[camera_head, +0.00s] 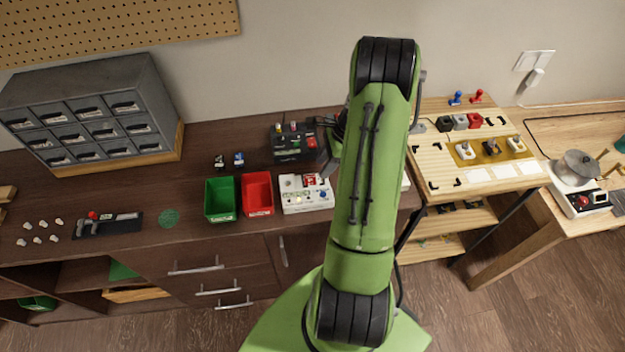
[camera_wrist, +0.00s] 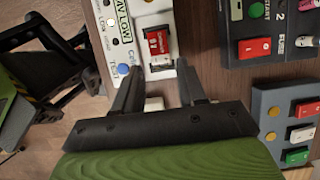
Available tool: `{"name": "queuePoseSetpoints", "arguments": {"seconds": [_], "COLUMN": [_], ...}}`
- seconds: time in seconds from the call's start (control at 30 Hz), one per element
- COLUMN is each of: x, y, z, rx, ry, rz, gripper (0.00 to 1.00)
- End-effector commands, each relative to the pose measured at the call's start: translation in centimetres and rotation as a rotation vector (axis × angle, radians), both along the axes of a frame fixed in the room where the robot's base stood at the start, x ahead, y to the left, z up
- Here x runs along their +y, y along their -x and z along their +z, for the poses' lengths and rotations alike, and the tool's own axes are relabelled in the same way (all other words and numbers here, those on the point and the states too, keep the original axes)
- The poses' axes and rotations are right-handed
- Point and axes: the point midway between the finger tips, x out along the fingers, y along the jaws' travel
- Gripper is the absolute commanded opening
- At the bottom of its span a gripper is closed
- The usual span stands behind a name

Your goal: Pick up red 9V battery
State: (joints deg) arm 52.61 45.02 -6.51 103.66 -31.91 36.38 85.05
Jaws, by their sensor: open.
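The red 9V battery (camera_wrist: 158,42) sits in a slot of a white tester box (camera_wrist: 158,74) with printed labels. In the head view the battery (camera_head: 309,181) is a small red patch at the top of the white box (camera_head: 305,203) on the dark bench. My gripper (camera_wrist: 160,72) is open and empty in the wrist view. Its two fingers point toward the battery, one to either side of its line, with the battery a little beyond the tips. Contact does not show. In the head view my green arm hides most of the gripper.
A red bin (camera_head: 257,194) and a green bin (camera_head: 220,199) stand left of the white box. A dark box with buttons (camera_head: 292,144) is behind it. A grey panel with coloured switches (camera_wrist: 287,118) lies close to my gripper. A wooden stand (camera_head: 440,178) is at right.

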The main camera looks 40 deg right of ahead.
Motion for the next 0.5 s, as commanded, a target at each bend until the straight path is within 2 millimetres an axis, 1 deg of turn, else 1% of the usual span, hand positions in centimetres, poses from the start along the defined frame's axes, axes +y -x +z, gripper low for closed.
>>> {"name": "queuePoseSetpoints", "arguments": {"seconds": [0.13,0.23,0.33,0.5], "x": [1.3,1.8,2.0,2.0], "y": [-0.8,-1.2,-1.3,-1.4], "z": [-2.3,-3.9,-4.5,-4.5], "rx": [0.003,0.001,0.000,-0.001], "ry": [-0.003,-0.002,0.000,0.000], "rz": [0.004,0.003,0.001,0.002], "gripper": [0.41,0.41,0.41,0.41]}}
